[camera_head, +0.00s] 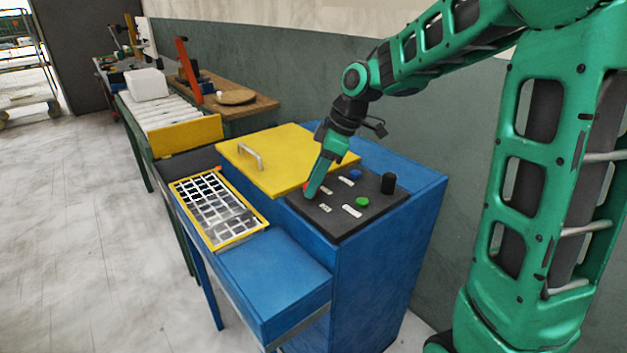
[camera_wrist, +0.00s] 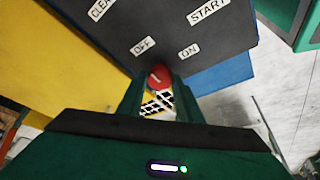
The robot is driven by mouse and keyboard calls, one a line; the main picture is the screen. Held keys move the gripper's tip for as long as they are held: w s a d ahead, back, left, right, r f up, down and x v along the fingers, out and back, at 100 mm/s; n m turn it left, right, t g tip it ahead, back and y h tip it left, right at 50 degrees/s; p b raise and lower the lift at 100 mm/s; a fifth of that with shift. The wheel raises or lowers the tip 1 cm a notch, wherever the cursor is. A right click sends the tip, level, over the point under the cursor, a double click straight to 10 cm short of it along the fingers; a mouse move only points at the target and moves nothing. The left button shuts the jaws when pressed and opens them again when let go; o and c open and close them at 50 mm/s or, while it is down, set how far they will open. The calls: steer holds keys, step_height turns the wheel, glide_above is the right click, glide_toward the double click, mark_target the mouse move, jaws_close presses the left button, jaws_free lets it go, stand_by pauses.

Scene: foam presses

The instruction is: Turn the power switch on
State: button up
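The red power switch (camera_wrist: 159,77) is a knob on the dark control panel (camera_wrist: 190,22), near the panel's edge. The OFF label (camera_wrist: 142,46) and ON label (camera_wrist: 189,51) lie on either side of it in the wrist view. My gripper (camera_wrist: 159,82) has its two fingers close together, one on each side of the switch, with the knob filling the gap between the tips. In the head view my gripper (camera_head: 308,193) points down at the panel's left part and mostly hides the switch. Which label the switch points to is not clear.
A green button (camera_head: 362,202), a blue button (camera_head: 355,175) and a black cylinder (camera_head: 389,183) stand on the panel. The yellow lid (camera_head: 275,160) with a handle lies beside it. A yellow-framed grid tray (camera_head: 262,222) sits in front. The blue machine front (camera_head: 265,280) is clear.

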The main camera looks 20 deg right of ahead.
steer(key=shift+w+d, duration=0.1)
steer(key=shift+d, duration=0.1)
steer(key=shift+a, duration=0.1)
steer(key=shift+m, duration=0.4)
steer(key=m, duration=0.1)
steer(key=m+t+h, duration=0.1)
steer(key=m, duration=0.1)
steer(key=shift+a+r+m+t, duration=0.1)
steer(key=shift+m+t, duration=0.2)
steer(key=m, duration=0.2)
steer(key=m+h, duration=0.1)
steer(key=m, duration=0.1)
steer(key=shift+a+m+t+h, duration=0.15)
steer(key=shift+m+t+h, duration=0.15)
steer(key=shift+t, duration=0.1)
steer(key=m+h, duration=0.1)
steer(key=m, duration=0.3)
steer(key=shift+a+h, duration=0.15)
steer(key=shift+h, duration=0.25)
steer(key=shift+a+m+h, duration=0.15)
steer(key=shift+m+h, duration=0.65)
steer(key=shift+m, duration=1.7)
